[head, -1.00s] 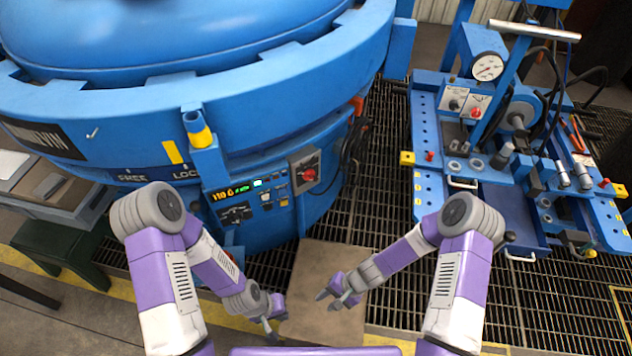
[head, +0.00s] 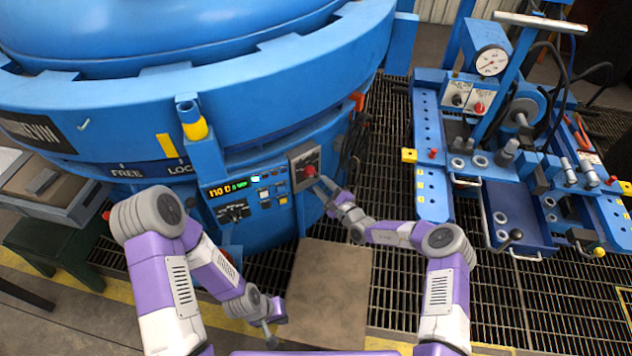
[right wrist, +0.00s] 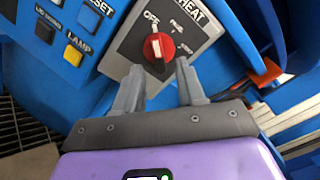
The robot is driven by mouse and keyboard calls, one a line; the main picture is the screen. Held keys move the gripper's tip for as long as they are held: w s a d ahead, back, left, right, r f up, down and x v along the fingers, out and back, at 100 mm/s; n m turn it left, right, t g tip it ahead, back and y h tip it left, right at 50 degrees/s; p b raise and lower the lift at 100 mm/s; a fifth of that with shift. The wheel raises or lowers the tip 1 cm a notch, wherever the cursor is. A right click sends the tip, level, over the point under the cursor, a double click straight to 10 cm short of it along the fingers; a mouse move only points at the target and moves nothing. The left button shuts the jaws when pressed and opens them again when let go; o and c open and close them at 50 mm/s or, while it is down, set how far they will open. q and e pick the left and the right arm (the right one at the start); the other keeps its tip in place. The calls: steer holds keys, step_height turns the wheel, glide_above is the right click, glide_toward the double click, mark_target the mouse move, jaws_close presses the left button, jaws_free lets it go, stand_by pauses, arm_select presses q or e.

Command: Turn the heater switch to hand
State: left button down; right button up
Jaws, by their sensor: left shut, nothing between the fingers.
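The heater switch (head: 311,171) is a red knob on a grey plate at the right end of the blue furnace's control panel. In the right wrist view the knob (right wrist: 159,47) carries a white bar that points up toward the word OFF; the smaller labels to its right are hard to read. My right gripper (head: 323,185) is at the panel, just below the knob. In the right wrist view its fingers (right wrist: 158,66) are apart, one to each side of the knob's lower edge, with nothing gripped. My left gripper (head: 271,339) hangs low, shut and empty, away from the panel.
The panel holds a lit display (head: 228,190) and several buttons, including a yellow lamp button (right wrist: 73,55) near the switch. Dark cables (head: 356,145) hang right of it. A blue workbench (head: 433,205) with a gauge stands to the right. A brown floor plate (head: 330,290) lies below.

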mark_target(313, 176)
steer(key=b+x, duration=0.1)
steer(key=x, duration=0.3)
steer(key=shift+w+a+b, duration=0.1)
steer(key=shift+w+b, duration=0.05)
steer(key=shift+b, duration=0.2)
jaws_close()
